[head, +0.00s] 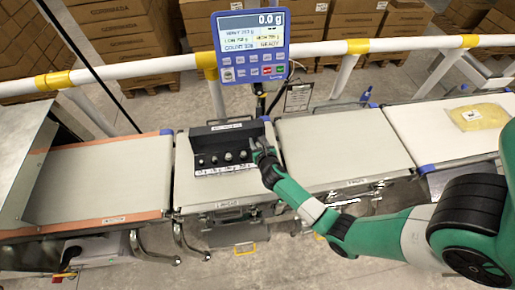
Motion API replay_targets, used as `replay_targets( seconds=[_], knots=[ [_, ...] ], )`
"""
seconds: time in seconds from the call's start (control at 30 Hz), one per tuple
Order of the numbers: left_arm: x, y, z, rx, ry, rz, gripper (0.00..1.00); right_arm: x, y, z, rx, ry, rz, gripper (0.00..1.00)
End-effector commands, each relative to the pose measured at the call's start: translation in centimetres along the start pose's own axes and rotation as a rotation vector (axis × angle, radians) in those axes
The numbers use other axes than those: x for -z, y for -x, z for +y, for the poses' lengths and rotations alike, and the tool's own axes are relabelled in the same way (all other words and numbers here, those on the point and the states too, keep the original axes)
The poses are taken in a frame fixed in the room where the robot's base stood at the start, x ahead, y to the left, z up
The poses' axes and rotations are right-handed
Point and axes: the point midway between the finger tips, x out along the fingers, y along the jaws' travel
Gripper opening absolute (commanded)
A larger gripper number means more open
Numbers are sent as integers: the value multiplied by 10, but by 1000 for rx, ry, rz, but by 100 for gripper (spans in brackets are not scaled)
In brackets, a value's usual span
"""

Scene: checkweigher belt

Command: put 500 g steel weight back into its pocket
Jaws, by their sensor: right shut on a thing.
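The black weight case (222,128) stands on the weighing belt in the middle of the head view. Its light front strip carries labels. Several small weights (228,157) sit in a row of pockets in it. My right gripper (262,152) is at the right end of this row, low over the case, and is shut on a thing. That is likely the 500 g steel weight, but the fingers hide it and its pocket. I cannot tell whether the weight touches the case. My left gripper is not in view.
A blue display (251,46) reading 0.0 g stands behind the belt. A white rail (330,49) with yellow joints runs across the back. A yellow package (478,116) lies on the right belt. The left belt (100,180) and the belt right of the case (340,150) are clear.

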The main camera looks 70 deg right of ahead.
Motion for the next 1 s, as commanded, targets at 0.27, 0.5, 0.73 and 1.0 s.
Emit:
replay_targets(
  seconds=[0.27,0.5,0.73,1.0],
  knots=[
    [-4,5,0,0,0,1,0,4,-11,0,0,-1,-3,0],
    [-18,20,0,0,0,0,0,32,-26,0,-2,0,-4,0],
    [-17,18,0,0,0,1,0,30,-26,1,-2,-1,-4,0],
    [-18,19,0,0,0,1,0,34,-26,0,0,0,-1,59]
  ],
)
